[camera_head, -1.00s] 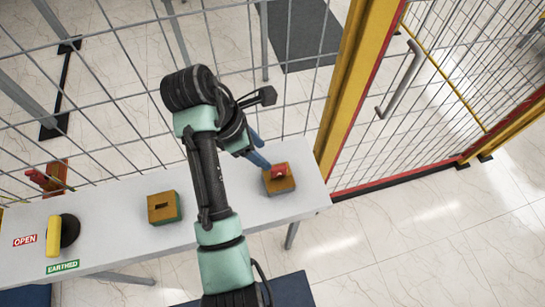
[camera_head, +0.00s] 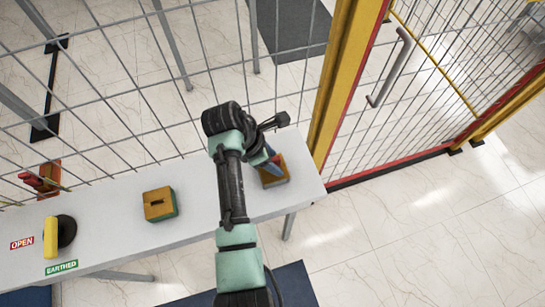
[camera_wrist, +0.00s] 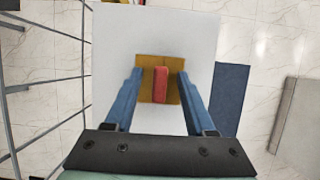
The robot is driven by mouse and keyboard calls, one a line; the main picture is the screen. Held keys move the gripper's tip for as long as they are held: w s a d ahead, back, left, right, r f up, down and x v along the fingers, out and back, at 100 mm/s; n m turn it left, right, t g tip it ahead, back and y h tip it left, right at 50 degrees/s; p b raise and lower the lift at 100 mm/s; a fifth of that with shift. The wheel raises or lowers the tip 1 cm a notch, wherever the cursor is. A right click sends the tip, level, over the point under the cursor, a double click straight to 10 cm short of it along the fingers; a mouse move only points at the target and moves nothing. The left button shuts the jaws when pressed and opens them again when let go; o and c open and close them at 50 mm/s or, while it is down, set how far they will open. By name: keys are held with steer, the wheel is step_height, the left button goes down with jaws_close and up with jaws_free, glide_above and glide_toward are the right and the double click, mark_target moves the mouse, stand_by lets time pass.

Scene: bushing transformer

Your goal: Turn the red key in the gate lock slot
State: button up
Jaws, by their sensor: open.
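The red key (camera_wrist: 161,84) stands in the yellow-brown gate lock block (camera_wrist: 146,92) in the wrist view, its long side running up and down the picture. My gripper (camera_wrist: 158,76) is open, with one blue finger on each side of the key and a gap on both sides. In the head view the lock block (camera_head: 279,176) sits at the right end of the grey table, and my gripper (camera_head: 270,160) is over it. The key is mostly hidden there by my gripper.
A second block with an empty slot (camera_head: 159,204) stands mid-table. A yellow-handled black switch (camera_head: 54,236) lies at left between OPEN and EARTHED labels. Wire fencing and a yellow post (camera_head: 345,85) rise right behind the grey table (camera_head: 110,225).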

jaws_close()
